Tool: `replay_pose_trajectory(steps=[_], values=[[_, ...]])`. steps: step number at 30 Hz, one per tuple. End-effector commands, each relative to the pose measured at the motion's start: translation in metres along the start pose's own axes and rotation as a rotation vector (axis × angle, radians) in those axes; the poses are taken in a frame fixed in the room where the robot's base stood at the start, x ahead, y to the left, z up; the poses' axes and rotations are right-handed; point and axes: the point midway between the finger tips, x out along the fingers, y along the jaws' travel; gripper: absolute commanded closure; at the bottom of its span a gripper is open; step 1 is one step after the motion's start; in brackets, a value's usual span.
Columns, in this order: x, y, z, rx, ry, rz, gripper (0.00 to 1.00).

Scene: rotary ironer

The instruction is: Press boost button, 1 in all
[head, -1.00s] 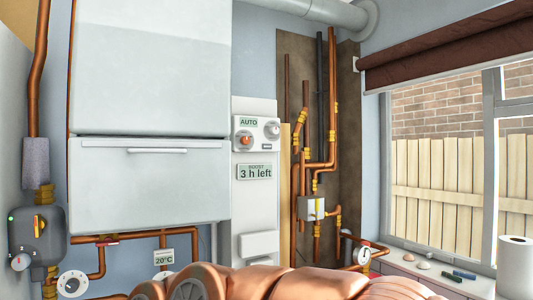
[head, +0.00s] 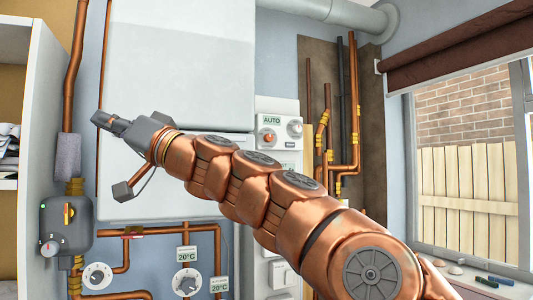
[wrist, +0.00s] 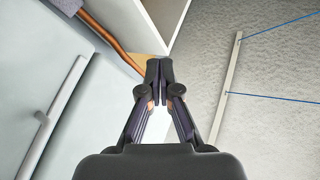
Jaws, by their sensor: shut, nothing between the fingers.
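A white control panel (head: 280,105) stands right of the large white boiler casing in the head view. It carries an AUTO display, an orange-red round control (head: 268,136) and a grey knob (head: 295,129). I cannot tell which part is the boost button. My arm covers much of the panel below these controls, including most of the boost display. My gripper (head: 99,119) is shut and empty, in front of the boiler casing at the left, pointing left, well away from the panel. The wrist view shows its fingertips (wrist: 160,66) together.
The boiler casing (head: 180,60) fills the middle. Copper pipes, a grey pump unit (head: 66,226) and dials are at lower left. An open shelf (head: 12,100) stands at the far left. More pipes and a window (head: 465,150) are to the right.

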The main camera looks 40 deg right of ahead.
Motion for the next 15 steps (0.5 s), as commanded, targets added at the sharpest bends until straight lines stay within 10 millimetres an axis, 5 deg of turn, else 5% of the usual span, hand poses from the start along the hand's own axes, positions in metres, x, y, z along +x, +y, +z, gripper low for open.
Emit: replay_pose_trajectory(steps=[6,15], values=[[-0.032,0.048,-0.089,0.003,0.273,0.048,1.00],[-0.111,0.130,-0.185,0.027,0.606,0.179,1.00]])
